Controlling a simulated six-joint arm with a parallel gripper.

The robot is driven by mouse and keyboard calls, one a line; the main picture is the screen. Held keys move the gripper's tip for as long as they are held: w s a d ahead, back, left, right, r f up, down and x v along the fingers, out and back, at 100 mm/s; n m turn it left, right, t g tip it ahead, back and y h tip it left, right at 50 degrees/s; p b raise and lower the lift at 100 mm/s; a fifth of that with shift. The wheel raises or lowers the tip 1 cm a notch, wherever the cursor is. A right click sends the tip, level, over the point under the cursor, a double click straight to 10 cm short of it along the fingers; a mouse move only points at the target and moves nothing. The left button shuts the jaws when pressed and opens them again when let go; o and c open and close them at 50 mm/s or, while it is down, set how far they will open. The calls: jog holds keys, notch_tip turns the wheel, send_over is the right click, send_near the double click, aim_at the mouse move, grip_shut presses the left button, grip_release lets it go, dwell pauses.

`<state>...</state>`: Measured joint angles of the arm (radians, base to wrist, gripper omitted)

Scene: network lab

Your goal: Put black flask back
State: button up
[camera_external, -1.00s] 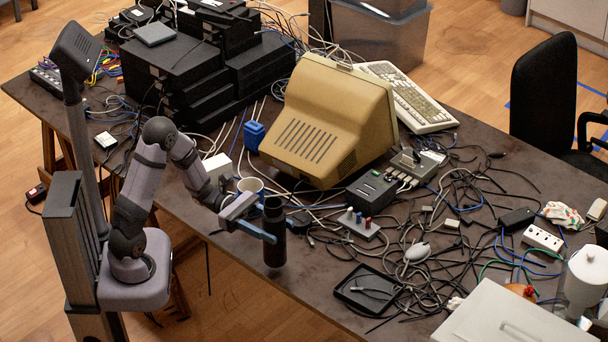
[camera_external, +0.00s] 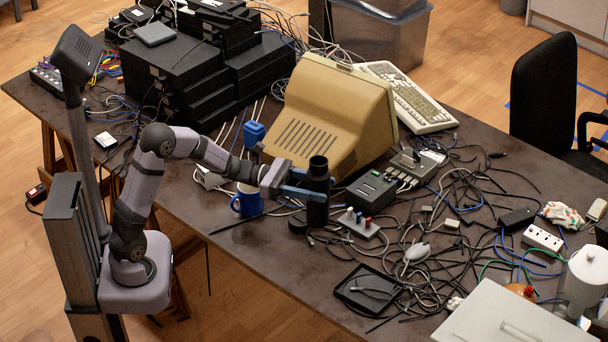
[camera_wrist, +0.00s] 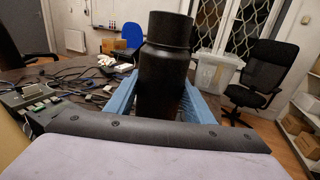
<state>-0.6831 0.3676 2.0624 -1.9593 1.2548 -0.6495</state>
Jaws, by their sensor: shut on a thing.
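The black flask (camera_external: 317,189) is upright between the blue fingers of my gripper (camera_external: 309,186) in the external view. It is beside the beige monitor, over the table; I cannot tell whether its base touches the tabletop. In the wrist view the flask (camera_wrist: 163,75) fills the space between the two blue fingers (camera_wrist: 158,98), which are shut on its body. Its lower part is hidden there by my gripper's housing. A small black round object (camera_external: 298,222) lies on the table just left of the flask's base.
A blue mug (camera_external: 248,203) stands left of the flask, under my forearm. The beige monitor (camera_external: 325,120) stands behind. A dark box with ports (camera_external: 371,192) and a switch box (camera_external: 358,223) are to the right. Cables cover the right; the front left table is bare.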

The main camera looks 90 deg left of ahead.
aim_at(318, 216)
jog(key=shift+f+b, duration=0.3)
jog(key=shift+f, duration=4.8)
jog(key=o, duration=1.5)
jog(key=shift+f, duration=0.1)
jog(key=shift+o, duration=0.2)
jog(key=shift+r, duration=0.25)
jog(key=b+v, duration=0.1)
jog(key=v, duration=1.1)
jog(key=shift+f, duration=0.15)
